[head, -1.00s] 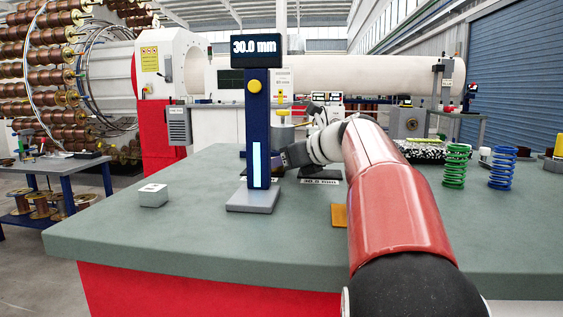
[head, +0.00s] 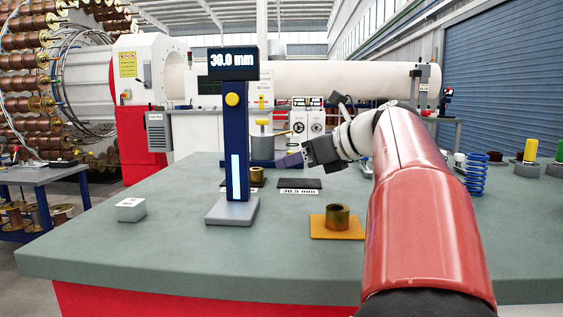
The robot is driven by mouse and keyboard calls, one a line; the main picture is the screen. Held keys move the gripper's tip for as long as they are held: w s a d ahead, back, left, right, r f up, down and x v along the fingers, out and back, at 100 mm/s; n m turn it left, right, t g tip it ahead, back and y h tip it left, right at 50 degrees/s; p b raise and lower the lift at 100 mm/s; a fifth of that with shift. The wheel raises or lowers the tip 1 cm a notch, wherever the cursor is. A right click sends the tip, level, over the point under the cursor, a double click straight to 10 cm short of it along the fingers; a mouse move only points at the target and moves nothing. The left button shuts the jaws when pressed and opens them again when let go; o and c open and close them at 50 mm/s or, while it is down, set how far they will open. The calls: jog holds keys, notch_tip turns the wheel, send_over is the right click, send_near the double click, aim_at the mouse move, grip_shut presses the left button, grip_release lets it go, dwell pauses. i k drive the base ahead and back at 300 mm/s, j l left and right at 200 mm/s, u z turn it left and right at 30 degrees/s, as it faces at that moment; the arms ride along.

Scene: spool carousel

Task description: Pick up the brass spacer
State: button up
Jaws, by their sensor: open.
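One brass spacer (head: 337,217), a short ring with a dark bore, stands on the orange mat (head: 350,234) at the front of the bench. A second brass ring (head: 257,175) stands on a dark pad behind the gauge post, partly hidden by the post. My gripper (head: 284,162) is open and empty, with its fingers pointing left. It is above the back of the bench, to the right of the post and apart from the front spacer.
The blue gauge post (head: 237,140) reads 30.0 mm. An empty dark pad (head: 300,184) has a 30.5 mm label. A white block (head: 131,210) is at left; a blue spring (head: 475,174) is at right.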

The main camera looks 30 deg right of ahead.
aim_at(337, 215)
jog(key=k+j, duration=0.3)
jog(key=k, duration=0.15)
jog(key=k+j, duration=0.3)
jog(key=k, duration=0.15)
